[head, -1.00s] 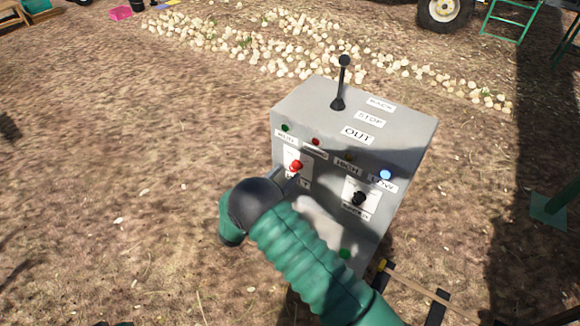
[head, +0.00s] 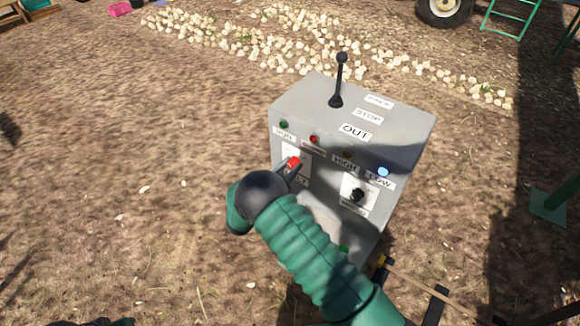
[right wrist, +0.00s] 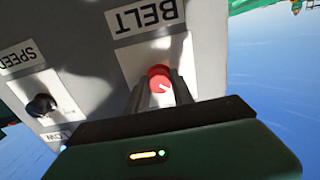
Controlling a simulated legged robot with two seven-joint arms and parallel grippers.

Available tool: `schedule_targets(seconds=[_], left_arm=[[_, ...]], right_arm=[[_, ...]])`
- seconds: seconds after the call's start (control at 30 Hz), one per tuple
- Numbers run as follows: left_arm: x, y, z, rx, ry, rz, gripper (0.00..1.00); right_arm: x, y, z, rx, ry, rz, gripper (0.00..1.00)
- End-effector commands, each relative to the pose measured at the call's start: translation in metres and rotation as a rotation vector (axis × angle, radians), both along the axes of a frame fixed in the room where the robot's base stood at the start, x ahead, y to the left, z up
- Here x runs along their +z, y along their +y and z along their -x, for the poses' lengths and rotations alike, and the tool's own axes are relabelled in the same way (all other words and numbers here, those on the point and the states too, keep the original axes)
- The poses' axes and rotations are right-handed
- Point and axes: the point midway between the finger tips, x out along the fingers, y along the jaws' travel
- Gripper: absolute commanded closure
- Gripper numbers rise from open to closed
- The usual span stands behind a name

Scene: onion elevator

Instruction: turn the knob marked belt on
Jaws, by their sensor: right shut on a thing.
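The red belt knob (head: 294,162) is on the upper left of the front of the grey control box (head: 268,124). In the right wrist view the knob (right wrist: 158,75) sits by the upside-down BELT label (right wrist: 146,17). My right gripper (right wrist: 160,88) is shut on the knob, one finger on each side. In the head view my right gripper (head: 293,169) reaches up to the knob, and its wrist hides part of the box's lower left and the BELT label. My left gripper is not clearly in view.
A black speed knob (head: 357,195) is to the right on the same face, below a lit blue lamp (head: 383,172). A black lever (head: 338,80) stands on the box top. Scattered onions (head: 250,40) lie behind. Open ground is at left.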

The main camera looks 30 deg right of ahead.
Motion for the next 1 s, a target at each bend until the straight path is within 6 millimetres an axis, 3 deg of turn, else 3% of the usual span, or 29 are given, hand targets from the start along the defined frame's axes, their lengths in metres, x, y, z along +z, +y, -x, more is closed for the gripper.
schedule_targets(seconds=[0.47, 1.0], left_arm=[[-0.020, 0.000, 0.000, 0.000, 0.000, 0.000, 1.00], [-0.077, 0.000, 0.000, 0.000, 0.000, 0.000, 1.00]], right_arm=[[-0.004, 0.002, -0.001, 0.004, -0.142, -0.062, 1.00], [-0.008, 0.001, 0.001, 0.001, -0.596, -0.251, 1.00]])
